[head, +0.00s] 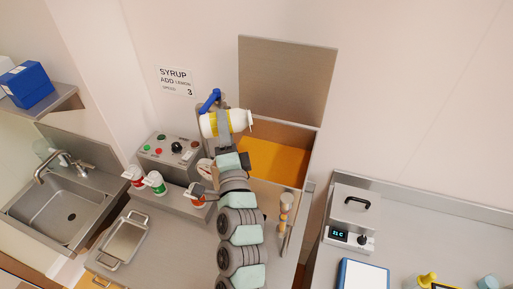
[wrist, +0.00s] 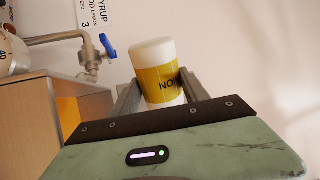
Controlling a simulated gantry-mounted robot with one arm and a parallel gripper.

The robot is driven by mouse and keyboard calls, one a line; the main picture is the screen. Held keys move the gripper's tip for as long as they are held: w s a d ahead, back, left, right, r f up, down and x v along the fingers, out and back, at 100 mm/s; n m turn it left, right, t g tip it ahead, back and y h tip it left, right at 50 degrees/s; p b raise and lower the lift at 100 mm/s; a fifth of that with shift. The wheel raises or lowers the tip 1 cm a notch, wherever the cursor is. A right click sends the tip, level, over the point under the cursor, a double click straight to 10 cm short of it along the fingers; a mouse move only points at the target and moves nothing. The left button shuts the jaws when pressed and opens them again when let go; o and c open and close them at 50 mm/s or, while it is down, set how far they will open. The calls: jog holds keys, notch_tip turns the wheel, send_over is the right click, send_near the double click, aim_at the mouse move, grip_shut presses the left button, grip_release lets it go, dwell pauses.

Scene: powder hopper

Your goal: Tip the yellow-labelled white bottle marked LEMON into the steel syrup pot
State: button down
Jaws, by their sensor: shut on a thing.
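The white bottle (head: 211,124) with the yellow label is in my gripper (head: 227,130), lying tipped almost onto its side. Its narrower end points right, over the left rear part of an open steel vessel with orange contents (head: 272,163), which I take for the syrup pot. In the wrist view the bottle (wrist: 152,52) sits between the fingers of my gripper (wrist: 160,97), its label lettering upside down and partly hidden. I cannot see any flow from the bottle.
The vessel's steel lid (head: 288,78) stands open behind. A blue-handled valve (head: 210,101) is close behind the bottle, and also shows in the wrist view (wrist: 107,45). A sink (head: 70,215) is far left.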

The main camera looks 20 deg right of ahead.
jog(key=shift+f+n, duration=0.25)
jog(key=shift+n, duration=0.35)
jog(key=shift+a+r, duration=0.1)
jog(key=shift+a, duration=0.05)
jog(key=shift+y, duration=0.4)
